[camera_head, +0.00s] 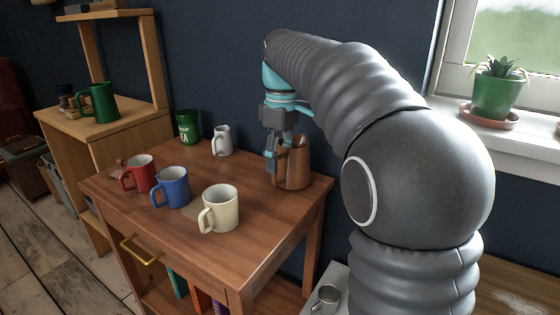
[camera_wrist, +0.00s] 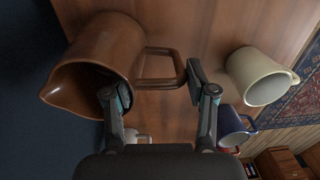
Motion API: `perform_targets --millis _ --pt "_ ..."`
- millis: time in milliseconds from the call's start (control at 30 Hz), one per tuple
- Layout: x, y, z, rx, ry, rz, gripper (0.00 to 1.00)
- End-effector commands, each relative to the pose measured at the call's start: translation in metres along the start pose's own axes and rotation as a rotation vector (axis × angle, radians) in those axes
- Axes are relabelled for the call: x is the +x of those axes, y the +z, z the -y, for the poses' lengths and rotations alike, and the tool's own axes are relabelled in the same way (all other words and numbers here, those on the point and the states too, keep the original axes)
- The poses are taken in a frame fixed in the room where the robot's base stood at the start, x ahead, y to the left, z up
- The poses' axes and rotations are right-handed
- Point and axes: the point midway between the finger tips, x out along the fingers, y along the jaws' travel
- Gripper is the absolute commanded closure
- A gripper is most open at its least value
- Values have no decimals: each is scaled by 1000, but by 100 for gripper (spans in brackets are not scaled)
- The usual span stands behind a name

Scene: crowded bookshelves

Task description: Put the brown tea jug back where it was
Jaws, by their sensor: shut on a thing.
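The brown tea jug (camera_head: 296,172) is at the back right corner of the wooden table (camera_head: 262,222), upright; I cannot tell whether its base touches the top. My gripper (camera_head: 273,158) comes down at the jug's left side and is shut on it at the handle. In the wrist view the jug (camera_wrist: 110,40) fills the upper left, its mouth toward the camera. The fingers of my gripper (camera_wrist: 152,85) lie on either side of the handle, one close to the jug's wall and rim. The exact contact is partly hidden.
A cream mug (camera_head: 220,208), blue mug (camera_head: 171,187) and red mug (camera_head: 138,174) stand toward the front and left. The dark wall (camera_head: 230,60) is close behind the jug.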

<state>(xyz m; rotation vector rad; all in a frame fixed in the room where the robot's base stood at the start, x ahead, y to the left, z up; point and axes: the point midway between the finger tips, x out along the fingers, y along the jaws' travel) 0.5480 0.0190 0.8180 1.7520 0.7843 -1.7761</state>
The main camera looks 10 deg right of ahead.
Motion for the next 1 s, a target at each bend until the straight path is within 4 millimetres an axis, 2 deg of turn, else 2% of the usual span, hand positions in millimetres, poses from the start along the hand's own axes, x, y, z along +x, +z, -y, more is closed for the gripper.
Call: perform_targets --millis 433,467,533,567,867,1000 --pt "6 0 0 0 2 -2 100" --pt "6 0 0 0 1 -1 39" --pt "6 0 0 0 1 -1 21" --pt "6 0 0 0 1 -1 18" --pt "5 0 0 0 1 -1 18" --pt "-5 0 0 0 2 -2 18"
